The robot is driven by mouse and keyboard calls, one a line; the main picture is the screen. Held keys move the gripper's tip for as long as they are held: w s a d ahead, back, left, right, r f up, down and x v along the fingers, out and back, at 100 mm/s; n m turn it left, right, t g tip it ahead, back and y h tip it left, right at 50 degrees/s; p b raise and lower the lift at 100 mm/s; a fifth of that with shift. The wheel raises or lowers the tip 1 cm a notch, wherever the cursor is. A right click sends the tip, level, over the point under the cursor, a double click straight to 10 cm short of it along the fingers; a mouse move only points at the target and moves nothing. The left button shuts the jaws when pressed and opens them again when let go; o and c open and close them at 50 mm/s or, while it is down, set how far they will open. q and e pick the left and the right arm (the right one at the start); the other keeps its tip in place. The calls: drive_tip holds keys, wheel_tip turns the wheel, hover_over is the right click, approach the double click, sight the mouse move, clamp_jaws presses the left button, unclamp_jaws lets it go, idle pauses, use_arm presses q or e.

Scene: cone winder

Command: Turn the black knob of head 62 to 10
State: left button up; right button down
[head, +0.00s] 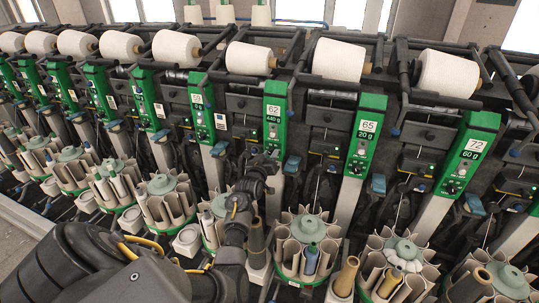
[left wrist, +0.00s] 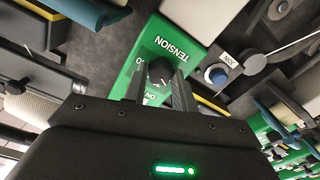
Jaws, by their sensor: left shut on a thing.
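The green panel of head 62 (head: 275,97) stands in the middle of the head view, with the number 62 and a reading that looks like 440 g. My left gripper (head: 268,160) is at the lower part of this panel and covers its knob there. In the left wrist view the black knob (left wrist: 160,70) sits on the green panel beside the word TENSION, between the two fingers of my left gripper (left wrist: 158,88), which are shut on it. The knob's pointer and scale cannot be read. My right gripper is not in view.
Panel 65 (head: 367,125) reads 20 g and panel 72 (head: 475,145) reads 60 g, to the right. White cones (head: 340,60) line the top. Bobbin magazines (head: 306,240) stand below. A blue button (left wrist: 217,75) sits near the knob in the left wrist view.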

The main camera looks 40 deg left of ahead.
use_arm(q)
drive_tip(key=shift+n, duration=1.3)
drive_tip(key=o, duration=1)
drive_tip(key=b+v, duration=0.2)
drive_tip(key=v, duration=0.8)
drive_tip(key=shift+s, duration=0.35)
